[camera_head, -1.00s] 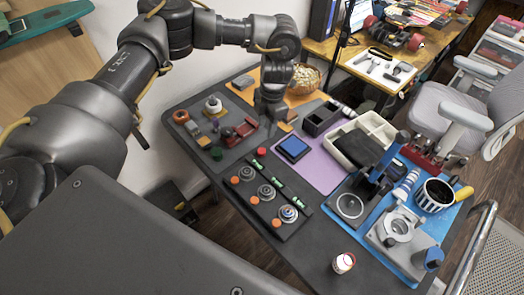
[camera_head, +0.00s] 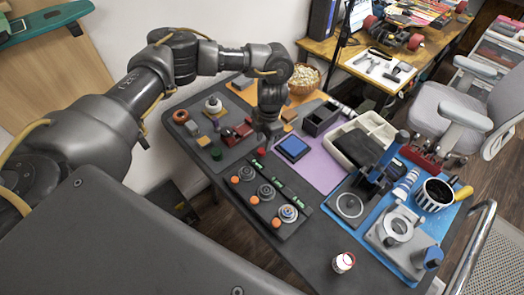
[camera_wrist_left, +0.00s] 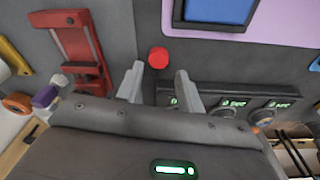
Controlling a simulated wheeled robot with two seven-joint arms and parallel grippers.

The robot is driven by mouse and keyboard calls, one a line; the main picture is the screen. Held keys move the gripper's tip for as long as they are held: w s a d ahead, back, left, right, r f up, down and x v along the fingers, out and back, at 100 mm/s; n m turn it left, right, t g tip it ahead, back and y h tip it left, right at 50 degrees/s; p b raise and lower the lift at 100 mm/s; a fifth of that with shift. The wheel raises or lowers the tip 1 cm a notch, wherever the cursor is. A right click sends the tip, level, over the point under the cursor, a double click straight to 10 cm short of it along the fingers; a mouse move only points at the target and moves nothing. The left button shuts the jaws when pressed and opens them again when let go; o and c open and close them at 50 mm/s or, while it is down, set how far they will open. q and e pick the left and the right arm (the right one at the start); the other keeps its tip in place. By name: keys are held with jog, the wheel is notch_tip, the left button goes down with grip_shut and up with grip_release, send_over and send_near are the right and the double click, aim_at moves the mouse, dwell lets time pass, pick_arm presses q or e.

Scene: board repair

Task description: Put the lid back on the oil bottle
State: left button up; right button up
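A small red round cap (camera_head: 262,151), which looks like the lid, lies on the dark table mat beside the black panel with dials. It also shows in the left wrist view (camera_wrist_left: 158,57), just beyond and between my fingertips. A small white bottle with a red ring at its top (camera_head: 343,263), which looks like the oil bottle, stands upright at the table's front edge. My left gripper (camera_wrist_left: 160,72) is open and empty, pointing down close to the cap. In the head view it (camera_head: 266,136) is just behind the cap. My right gripper is not in view.
The black dial panel (camera_head: 290,190) lies in front of the gripper. A red tool (camera_wrist_left: 78,48) lies left of it, and a blue square pad (camera_head: 293,148) on a purple mat lies right. A blue mat with tools (camera_head: 425,220) is farther right. The mat around the bottle is clear.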

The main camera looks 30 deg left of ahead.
aim_at(262, 150)
pick_arm(q)
jog(key=f, duration=0.4)
jog(key=shift+s+a, duration=0.15)
jog(key=shift+a, duration=0.1)
jog(key=c, duration=0.7)
jog(key=shift+r, duration=0.1)
